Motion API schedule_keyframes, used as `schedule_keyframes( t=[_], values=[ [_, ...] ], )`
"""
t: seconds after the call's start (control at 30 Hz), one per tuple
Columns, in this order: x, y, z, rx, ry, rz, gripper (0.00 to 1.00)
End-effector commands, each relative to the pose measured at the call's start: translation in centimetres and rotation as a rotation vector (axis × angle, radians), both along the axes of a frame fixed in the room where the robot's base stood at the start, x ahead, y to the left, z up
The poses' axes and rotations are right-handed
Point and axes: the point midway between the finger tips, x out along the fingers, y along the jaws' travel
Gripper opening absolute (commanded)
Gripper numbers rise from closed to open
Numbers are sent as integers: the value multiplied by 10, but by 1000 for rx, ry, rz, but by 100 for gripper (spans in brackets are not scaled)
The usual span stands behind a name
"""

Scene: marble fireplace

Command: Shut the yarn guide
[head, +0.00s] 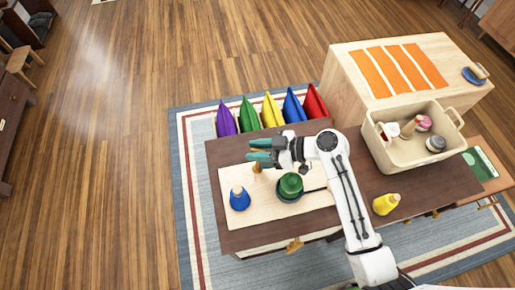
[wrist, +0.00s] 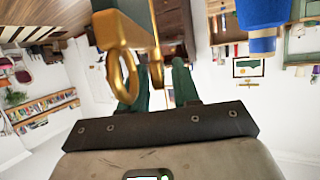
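The yarn guide is a brass piece (wrist: 125,32) with a round ring and a second narrow loop beside it, seen close up in the wrist view. In the head view only a small brass part (head: 257,168) shows by my fingertips. My gripper (head: 259,150) has its two green fingers apart, above the pale board on the dark table. In the wrist view my gripper (wrist: 158,88) has the ring in front of its left finger and the narrow loop between the fingers. Whether either finger touches the guide cannot be told.
A green yarn cone (head: 290,185) stands right of the guide, a blue cone (head: 239,199) to its left, both on the pale board (head: 258,222). A yellow cone (head: 386,204) and a cream bin (head: 409,153) are further right. Coloured cushions (head: 270,111) line the table's far side.

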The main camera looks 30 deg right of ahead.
Motion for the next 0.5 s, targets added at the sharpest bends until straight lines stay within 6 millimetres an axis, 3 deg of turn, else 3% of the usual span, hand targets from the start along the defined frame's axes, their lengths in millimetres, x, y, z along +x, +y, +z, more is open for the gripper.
schedule_keyframes(
  t=[0.3, 0.5],
  values=[
    [-1, -1, 0, 0, 0, 0, 36],
    [-15, -17, 7, -2, 0, -3, 36]
  ],
)
